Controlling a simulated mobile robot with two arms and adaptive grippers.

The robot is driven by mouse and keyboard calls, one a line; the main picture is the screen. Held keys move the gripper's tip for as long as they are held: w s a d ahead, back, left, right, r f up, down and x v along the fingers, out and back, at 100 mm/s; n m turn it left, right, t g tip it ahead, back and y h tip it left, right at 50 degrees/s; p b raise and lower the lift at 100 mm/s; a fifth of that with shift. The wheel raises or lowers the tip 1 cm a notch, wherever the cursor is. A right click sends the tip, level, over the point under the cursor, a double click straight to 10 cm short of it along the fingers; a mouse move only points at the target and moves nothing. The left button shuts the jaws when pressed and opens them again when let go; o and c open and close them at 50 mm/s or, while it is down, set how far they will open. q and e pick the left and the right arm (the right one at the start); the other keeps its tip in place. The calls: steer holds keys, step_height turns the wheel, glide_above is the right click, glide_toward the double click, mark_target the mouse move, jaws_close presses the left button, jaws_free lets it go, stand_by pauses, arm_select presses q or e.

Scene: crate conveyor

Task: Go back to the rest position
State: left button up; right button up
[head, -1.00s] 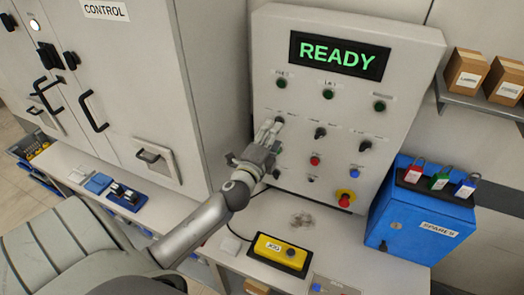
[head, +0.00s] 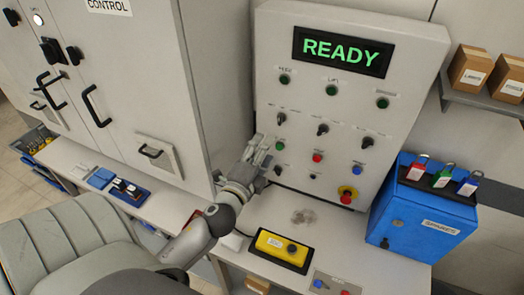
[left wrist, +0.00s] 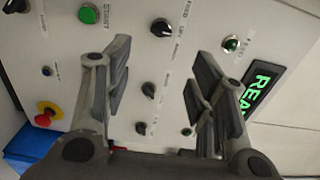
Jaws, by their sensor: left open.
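My left gripper (head: 262,152) is in front of the lower left part of the grey control panel (head: 410,95), its fingers pointing up toward the panel. In the left wrist view my left gripper (left wrist: 165,65) is open, its two fingers apart with nothing between them. A selector knob (left wrist: 148,88) on the panel shows beyond the gap. I cannot tell the exact distance to the panel. A green button (head: 280,146) is just right of the fingertips. The panel's screen (head: 343,51) reads READY in green. My right gripper is not in view.
The control cabinet (head: 215,75) stands close to the left of my gripper. Below the panel, a yellow box (head: 281,247) lies on the bench (head: 250,215). A red emergency button (head: 347,197) sticks out of the panel. A blue spares box (head: 420,215) stands at right.

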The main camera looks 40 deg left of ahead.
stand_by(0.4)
arm_select(q)
steer(key=s+d+f+n+g+h, duration=0.2)
steer(key=s+d+f+n+g, duration=0.5)
steer(key=s, duration=0.4)
steer(key=s+d+f+n+g+h, duration=0.3)
steer(key=s+d+f+n+g, duration=0.35)
steer(key=s, duration=0.45)
step_height(320, 180, down, 32)
steer(key=s+g+b, duration=0.2)
steer(key=b, duration=0.2)
steer(key=s+a+f+b, duration=0.2)
steer(key=s+f+b, duration=0.1)
steer(key=s+f, duration=1.3)
step_height(320, 180, down, 2)
steer(key=shift+s+a+f+m+g+y, duration=0.1)
steer(key=shift+s+a+m+g+y, duration=0.25)
steer(key=shift+g, duration=0.1)
